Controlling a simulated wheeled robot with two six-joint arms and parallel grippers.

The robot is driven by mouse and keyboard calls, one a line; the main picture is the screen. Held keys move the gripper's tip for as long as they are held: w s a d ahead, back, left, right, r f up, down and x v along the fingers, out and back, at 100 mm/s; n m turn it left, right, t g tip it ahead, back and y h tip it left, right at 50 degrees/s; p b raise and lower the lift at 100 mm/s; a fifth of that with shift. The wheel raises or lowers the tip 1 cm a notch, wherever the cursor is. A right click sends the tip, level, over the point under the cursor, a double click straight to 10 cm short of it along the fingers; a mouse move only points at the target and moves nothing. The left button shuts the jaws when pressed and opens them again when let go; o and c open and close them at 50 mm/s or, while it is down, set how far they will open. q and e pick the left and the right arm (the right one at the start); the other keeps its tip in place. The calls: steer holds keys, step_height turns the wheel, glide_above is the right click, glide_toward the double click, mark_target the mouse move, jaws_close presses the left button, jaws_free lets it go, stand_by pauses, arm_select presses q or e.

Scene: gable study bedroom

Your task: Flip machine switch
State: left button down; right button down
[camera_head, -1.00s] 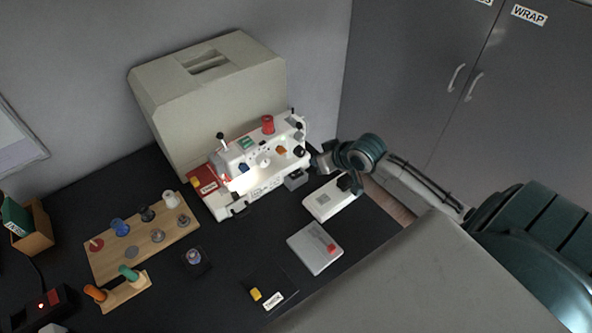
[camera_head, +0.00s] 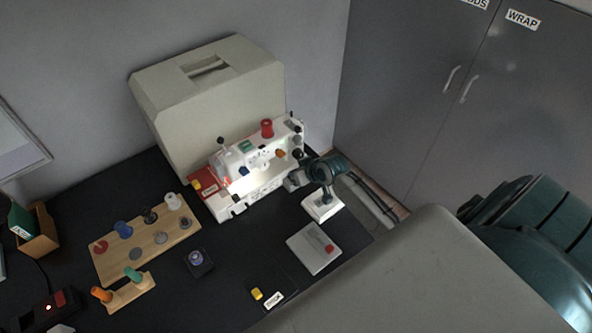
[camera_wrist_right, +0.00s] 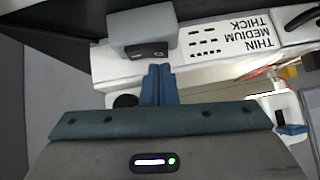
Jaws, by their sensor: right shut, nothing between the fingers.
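The white sewing machine (camera_head: 255,170) stands on the black table in front of its beige case. A grey box with a small dark rocker switch (camera_wrist_right: 150,52) sits at the machine's end, beside the "THIN MEDIUM THICK" label in the right wrist view. My right gripper (camera_wrist_right: 158,70) is shut and empty. Its blue fingertips are just below the grey box, very close to it; I cannot tell whether they touch. In the head view my right gripper (camera_head: 294,182) is at the machine's right front corner and largely covers the switch box. My left gripper is not in view.
A white box (camera_head: 322,207) lies below my right wrist, with a grey pad with a red part (camera_head: 312,248) nearer. A wooden spool board (camera_head: 150,240) is at left. The beige case (camera_head: 210,100) stands behind the machine. Grey cabinets (camera_head: 440,110) stand at right.

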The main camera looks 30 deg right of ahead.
steer(key=shift+f, duration=0.3)
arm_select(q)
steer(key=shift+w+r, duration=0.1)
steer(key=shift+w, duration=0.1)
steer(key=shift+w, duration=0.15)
